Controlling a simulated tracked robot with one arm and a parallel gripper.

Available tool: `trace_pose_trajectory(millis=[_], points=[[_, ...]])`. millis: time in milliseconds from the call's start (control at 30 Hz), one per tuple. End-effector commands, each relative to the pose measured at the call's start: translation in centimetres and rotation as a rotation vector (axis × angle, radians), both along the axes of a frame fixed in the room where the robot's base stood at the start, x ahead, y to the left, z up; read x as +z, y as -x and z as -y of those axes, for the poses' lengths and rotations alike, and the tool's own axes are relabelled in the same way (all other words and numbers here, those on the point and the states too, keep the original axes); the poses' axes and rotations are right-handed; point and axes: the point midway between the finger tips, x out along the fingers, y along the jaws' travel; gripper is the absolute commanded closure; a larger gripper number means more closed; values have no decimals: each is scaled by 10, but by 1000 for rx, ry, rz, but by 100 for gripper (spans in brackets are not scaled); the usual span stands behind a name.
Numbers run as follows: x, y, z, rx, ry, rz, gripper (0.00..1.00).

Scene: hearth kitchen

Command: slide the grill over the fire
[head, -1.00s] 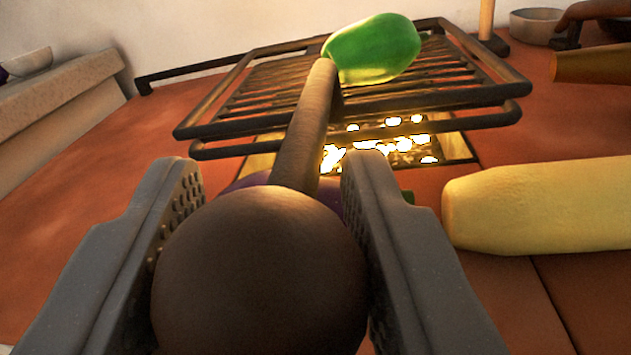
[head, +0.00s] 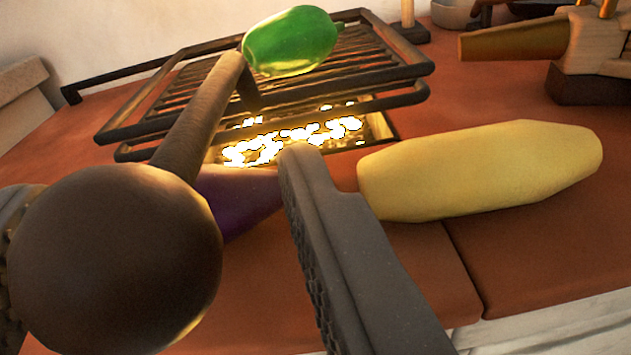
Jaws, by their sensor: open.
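The dark grill (head: 420,68) is a barred rack in the upper middle, with a green pepper (head: 290,42) lying on it. Its handle (head: 205,110) runs toward me and ends in a large round brown knob (head: 115,260) at lower left. Glowing embers of the fire (head: 290,142) show below and in front of the grill's near rim; the grill hides what lies farther back. My gripper (head: 160,185) is open. Its right finger stands clear right of the knob; its left finger is mostly hidden behind the knob, so I cannot tell whether they touch.
A purple vegetable (head: 235,200) lies behind the handle, partly hidden. A long yellow vegetable (head: 480,170) lies right of my right finger. A wooden object with a dark base (head: 595,90) stands at the upper right. The red-brown counter (head: 540,235) is bare at front right.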

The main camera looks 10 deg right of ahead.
Motion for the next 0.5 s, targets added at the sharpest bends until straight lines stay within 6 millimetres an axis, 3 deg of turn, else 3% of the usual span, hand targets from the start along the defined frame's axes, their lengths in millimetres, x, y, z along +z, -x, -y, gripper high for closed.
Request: trace_pose_trajectory(millis=[267,500], points=[[1,1,-1,2,0,1,44],[1,29,-5,4,0,-2,44]])
